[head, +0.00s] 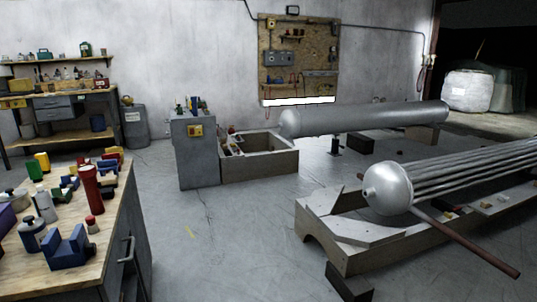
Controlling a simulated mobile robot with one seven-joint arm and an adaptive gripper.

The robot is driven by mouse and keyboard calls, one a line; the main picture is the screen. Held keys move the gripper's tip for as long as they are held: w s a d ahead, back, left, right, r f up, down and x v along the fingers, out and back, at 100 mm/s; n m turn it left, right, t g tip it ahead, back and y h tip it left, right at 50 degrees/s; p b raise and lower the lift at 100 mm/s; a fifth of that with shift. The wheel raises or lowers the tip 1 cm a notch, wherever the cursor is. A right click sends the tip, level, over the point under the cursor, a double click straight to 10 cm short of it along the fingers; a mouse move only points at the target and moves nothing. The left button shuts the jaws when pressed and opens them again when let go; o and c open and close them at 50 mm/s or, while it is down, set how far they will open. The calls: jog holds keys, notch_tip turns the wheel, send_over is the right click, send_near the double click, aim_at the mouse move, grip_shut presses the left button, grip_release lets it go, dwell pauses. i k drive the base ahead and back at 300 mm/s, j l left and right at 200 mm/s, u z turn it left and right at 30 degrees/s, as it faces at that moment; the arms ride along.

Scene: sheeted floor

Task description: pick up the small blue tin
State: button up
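I cannot tell for sure which thing is the small blue tin. A blue round container (97,122) also sits on the lower shelf of the far bench, small in the picture. My gripper is not in view.
The workbench also holds a red cylinder (91,188), a grey bottle (45,205) and several coloured items. A grey cabinet (198,155), an open box (262,170) and large metal cylinders (390,190) stand beyond. The middle floor (215,245) is clear.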

aim_at(32, 241)
jog(key=u, duration=1.35)
